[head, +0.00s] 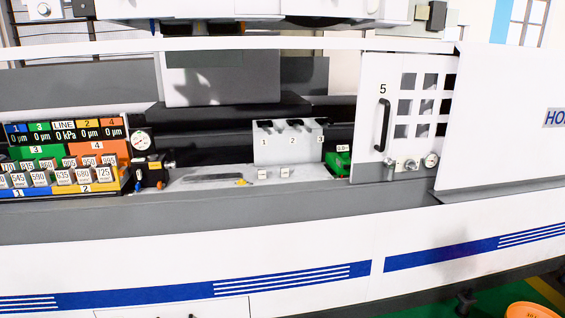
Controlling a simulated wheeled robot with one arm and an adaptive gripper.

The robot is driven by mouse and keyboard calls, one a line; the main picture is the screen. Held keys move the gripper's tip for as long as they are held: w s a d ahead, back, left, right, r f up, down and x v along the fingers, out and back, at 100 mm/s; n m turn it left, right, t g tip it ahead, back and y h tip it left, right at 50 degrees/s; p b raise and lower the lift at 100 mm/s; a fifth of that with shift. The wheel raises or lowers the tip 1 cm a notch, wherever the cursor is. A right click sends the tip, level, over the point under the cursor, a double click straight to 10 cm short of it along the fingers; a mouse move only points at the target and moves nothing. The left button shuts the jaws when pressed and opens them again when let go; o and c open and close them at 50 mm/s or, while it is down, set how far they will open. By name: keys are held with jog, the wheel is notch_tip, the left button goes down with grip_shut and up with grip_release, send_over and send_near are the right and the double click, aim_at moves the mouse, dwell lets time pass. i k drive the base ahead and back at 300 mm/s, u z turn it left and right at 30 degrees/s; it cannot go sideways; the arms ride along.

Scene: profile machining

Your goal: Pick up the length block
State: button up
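Several small white number-labelled blocks, which look like the length blocks, stand in rows on a coloured rack (104,188) at the left. In the front row are blocks marked 590 (40,179), 635 (62,177), 680 (83,175) and 725 (105,173). A second row stands behind them, partly hidden by the front ones. The rack's left end is cut off by the picture edge. I cannot tell which block the task means. My gripper is not in view.
A gauge (141,141) and a black device (153,169) stand right of the rack. A grey box with black handles (290,143), a green device (338,163) and a white door panel (372,90) follow. The grey ledge (215,200) is clear in front. An orange container (530,311) is at bottom right.

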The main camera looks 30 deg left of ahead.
aim_at(261, 172)
jog(key=u, duration=0.35)
jog(key=i, duration=1.85)
jog(key=u, duration=2.05)
jog(key=i, duration=0.9)
jog(key=u, duration=0.85)
